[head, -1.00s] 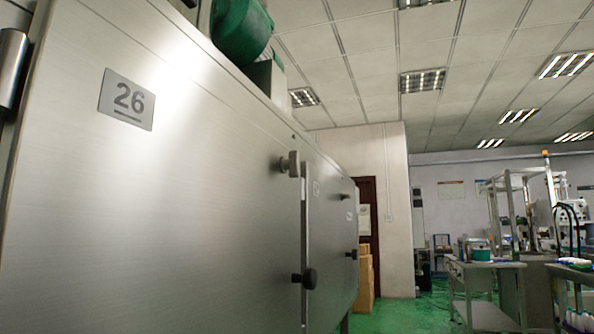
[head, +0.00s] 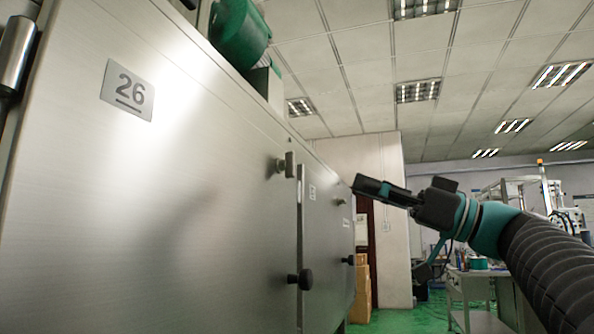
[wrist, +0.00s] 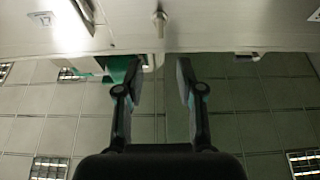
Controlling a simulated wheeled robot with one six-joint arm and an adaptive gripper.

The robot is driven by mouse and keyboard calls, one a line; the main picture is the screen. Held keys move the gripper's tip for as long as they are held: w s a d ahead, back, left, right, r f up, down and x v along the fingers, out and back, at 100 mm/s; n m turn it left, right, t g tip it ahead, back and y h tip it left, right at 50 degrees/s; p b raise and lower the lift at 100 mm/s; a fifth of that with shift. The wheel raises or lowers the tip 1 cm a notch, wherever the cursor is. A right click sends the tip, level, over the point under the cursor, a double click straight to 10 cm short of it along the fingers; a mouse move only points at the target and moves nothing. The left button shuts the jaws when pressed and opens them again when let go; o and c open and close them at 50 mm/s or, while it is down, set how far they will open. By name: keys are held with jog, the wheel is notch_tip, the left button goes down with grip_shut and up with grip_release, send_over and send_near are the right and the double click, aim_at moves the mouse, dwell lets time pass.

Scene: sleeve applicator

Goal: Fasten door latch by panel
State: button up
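The door panel (head: 160,220) marked 26 fills the left of the head view. A small metal latch knob (head: 281,165) sits high on its right edge, and a black knob (head: 303,280) sits lower on the same edge. I cannot tell whether the door is fully closed. My gripper (head: 360,186) reaches in from the right, pointing left, apart from the latch knob. In the wrist view my gripper (wrist: 158,70) is open and empty, with its two fingers apart. A metal knob (wrist: 160,20) shows beyond the gap between them, untouched.
A second panel (head: 325,230) with its own knobs continues to the right of the door. A green motor (head: 238,32) stands on top of the machine. Brown boxes (head: 362,290) stand at its far end. Green floor is open between the machine and the workbench (head: 470,290).

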aim_at(295, 163)
jog(key=p+x, duration=0.3)
jog(key=x, duration=1)
jog(key=shift+a, duration=0.15)
grip_shut()
